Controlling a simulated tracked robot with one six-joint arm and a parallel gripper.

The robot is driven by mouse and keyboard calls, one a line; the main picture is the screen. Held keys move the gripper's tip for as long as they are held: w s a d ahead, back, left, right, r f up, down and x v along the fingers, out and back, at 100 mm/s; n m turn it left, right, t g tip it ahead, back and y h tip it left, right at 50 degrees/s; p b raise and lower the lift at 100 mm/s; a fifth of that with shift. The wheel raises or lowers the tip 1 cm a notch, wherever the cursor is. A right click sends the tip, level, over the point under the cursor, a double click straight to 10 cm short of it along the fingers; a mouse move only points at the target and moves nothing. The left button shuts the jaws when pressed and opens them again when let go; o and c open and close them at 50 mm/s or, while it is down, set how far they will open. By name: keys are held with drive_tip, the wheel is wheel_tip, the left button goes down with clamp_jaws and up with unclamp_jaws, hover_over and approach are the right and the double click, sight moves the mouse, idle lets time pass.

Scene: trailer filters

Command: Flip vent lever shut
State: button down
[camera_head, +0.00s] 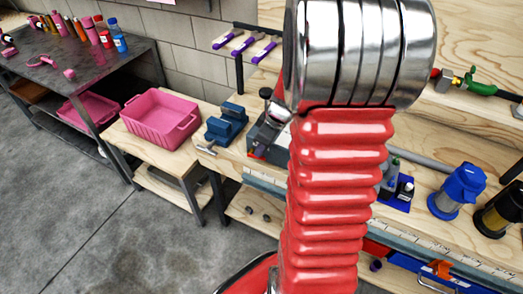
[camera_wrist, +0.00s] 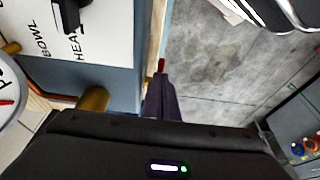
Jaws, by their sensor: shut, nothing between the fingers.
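My gripper (camera_wrist: 162,82) is shut and empty in the wrist view, its dark fingers together beside the right edge of a grey panel (camera_wrist: 120,55). A small red piece (camera_wrist: 161,65) with brass beside it shows just past the fingertips. It may be the vent lever, but I cannot tell, nor whether the fingers touch it. A black handle-like part (camera_wrist: 70,12) crosses the panel's white label, which reads "BOWL" and "HEA".
A brass fitting (camera_wrist: 94,100) and a round gauge (camera_wrist: 8,95) stand left of the fingers. In the head view, blue blocks (camera_head: 226,122) and a pink bin (camera_head: 160,117) lie left; a blue-topped filter (camera_head: 457,190) stands right. Floor space is clear at left.

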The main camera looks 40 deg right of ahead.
drive_tip(key=shift+w+a+f, duration=0.1)
drive_tip(key=shift+w+a, duration=0.05)
drive_tip(key=shift+w, duration=0.1)
idle(0.3)
drive_tip(key=shift+w+r, duration=0.1)
drive_tip(key=shift+r, duration=0.25)
wheel_tip(320, 180, up, 4)
drive_tip(key=shift+f, duration=0.15)
drive_tip(key=s+d+r, duration=0.3)
drive_tip(key=s+r, duration=0.1)
drive_tip(key=s, duration=0.3)
drive_tip(key=shift+s+d, duration=0.15)
drive_tip(key=shift+s, duration=0.15)
